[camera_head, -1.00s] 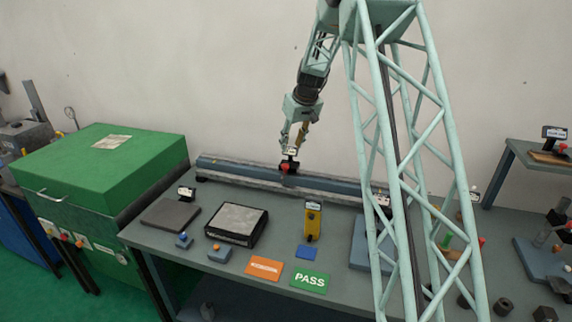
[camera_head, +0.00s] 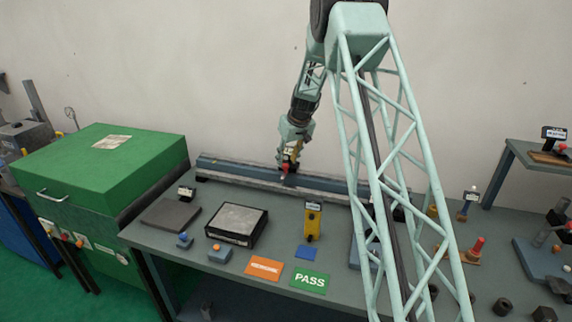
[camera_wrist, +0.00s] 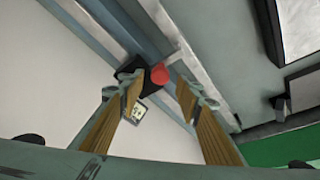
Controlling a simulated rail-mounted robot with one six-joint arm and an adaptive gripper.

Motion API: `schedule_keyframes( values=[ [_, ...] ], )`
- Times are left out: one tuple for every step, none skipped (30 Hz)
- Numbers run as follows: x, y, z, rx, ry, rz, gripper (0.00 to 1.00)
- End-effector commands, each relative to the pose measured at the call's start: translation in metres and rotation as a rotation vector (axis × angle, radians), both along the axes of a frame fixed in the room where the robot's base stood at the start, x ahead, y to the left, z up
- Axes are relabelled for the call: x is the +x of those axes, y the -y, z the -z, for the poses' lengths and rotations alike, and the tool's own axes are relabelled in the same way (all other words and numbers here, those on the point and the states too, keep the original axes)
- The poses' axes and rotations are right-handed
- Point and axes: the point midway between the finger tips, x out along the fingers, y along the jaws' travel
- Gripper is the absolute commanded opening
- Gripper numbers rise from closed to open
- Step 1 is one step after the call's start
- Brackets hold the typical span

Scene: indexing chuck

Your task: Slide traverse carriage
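The traverse carriage is a small dark block (camera_wrist: 128,70) with a red knob (camera_wrist: 160,75). It sits on a long blue-grey rail (camera_head: 228,167) along the back of the bench. A small label plate shows beside the block in the wrist view (camera_wrist: 139,112). My gripper (camera_wrist: 158,92) points down at the carriage. Its two fingers are spread apart, and the red knob shows between and beyond their tips. In the head view my gripper (camera_head: 289,170) is right at the carriage and hides most of it. I cannot tell whether a finger touches the knob.
A green lidded cabinet (camera_head: 105,160) stands left of the bench. A black-framed plate (camera_head: 237,222), a yellow device (camera_head: 312,220), an orange card (camera_head: 264,267) and a green PASS card (camera_head: 309,279) lie in front of the rail.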

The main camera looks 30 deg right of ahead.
Motion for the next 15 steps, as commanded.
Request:
schedule_keyframes(
  values=[
    [0.002, 0.0, 0.005, 0.0, -0.001, 0.0, 0.32],
    [0.003, 0.0, 0.008, 0.0, -0.001, 0.0, 0.32],
    [0.004, 0.0, 0.012, 0.001, -0.001, 0.0, 0.32],
    [0.005, 0.0, 0.014, 0.001, -0.001, 0.0, 0.32],
    [0.006, 0.0, 0.016, 0.001, -0.001, 0.0, 0.32],
    [0.007, 0.0, 0.018, 0.001, -0.001, 0.0, 0.32],
    [0.008, 0.0, 0.02, 0.001, -0.001, 0.0, 0.32],
    [0.009, 0.0, 0.022, 0.001, -0.001, 0.0, 0.32],
    [0.009, 0.0, 0.024, 0.001, -0.001, 0.0, 0.32],
    [0.01, 0.0, 0.025, 0.001, -0.001, 0.0, 0.32],
    [0.01, -0.001, 0.026, 0.001, -0.001, 0.0, 0.32],
    [0.011, -0.001, 0.027, 0.001, -0.001, 0.0, 0.32],
    [0.011, 0.0, 0.028, 0.001, -0.001, 0.0, 0.32],
    [0.011, 0.0, 0.029, 0.001, -0.001, 0.0, 0.32],
    [0.012, 0.0, 0.029, 0.0, -0.001, 0.0, 0.32]
  ],
)
